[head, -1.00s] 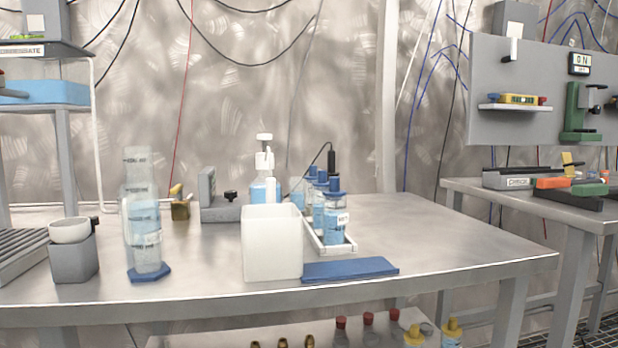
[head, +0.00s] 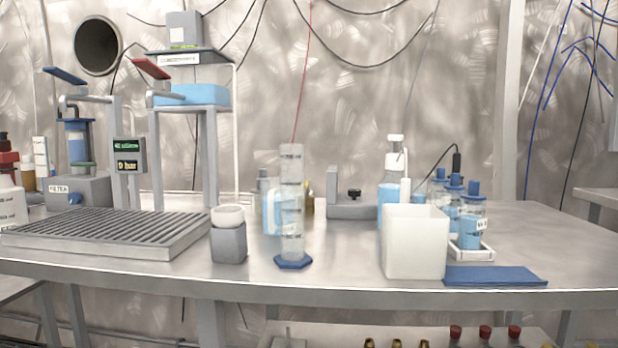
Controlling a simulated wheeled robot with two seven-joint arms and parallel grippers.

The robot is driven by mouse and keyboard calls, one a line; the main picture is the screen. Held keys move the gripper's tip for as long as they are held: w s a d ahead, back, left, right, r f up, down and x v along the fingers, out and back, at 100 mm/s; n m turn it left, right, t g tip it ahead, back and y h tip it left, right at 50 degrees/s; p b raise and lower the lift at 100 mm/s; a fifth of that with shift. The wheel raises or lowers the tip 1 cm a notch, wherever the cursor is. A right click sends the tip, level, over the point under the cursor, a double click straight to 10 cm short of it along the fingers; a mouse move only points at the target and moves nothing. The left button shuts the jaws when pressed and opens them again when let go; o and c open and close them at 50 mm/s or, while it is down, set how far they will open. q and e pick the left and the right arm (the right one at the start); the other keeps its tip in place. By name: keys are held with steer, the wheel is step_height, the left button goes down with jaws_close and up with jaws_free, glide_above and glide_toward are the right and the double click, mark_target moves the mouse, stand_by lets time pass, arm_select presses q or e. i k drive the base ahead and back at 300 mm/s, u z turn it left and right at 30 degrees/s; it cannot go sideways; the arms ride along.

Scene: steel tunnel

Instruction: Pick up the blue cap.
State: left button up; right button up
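In the head view, several bottles with blue liquid and blue caps stand in a white tray (head: 474,251) at the right of the steel bench. The nearest bottle's blue cap (head: 473,188) is on its top, and another blue cap (head: 455,179) shows just behind it. A further blue cap (head: 438,173) is partly hidden at the back. I see no loose blue cap. Neither of my grippers is in view.
A white box (head: 413,242) and a flat blue mat (head: 495,276) are at the bench's front right. A tall clear cylinder (head: 291,200), a grey holder with white bowl (head: 228,240) and a slatted drain tray (head: 105,235) stand further left.

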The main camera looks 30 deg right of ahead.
mark_target(440, 171)
steer(key=u, duration=0.85)
steer(key=k, duration=0.75)
steer(key=z, duration=1.4)
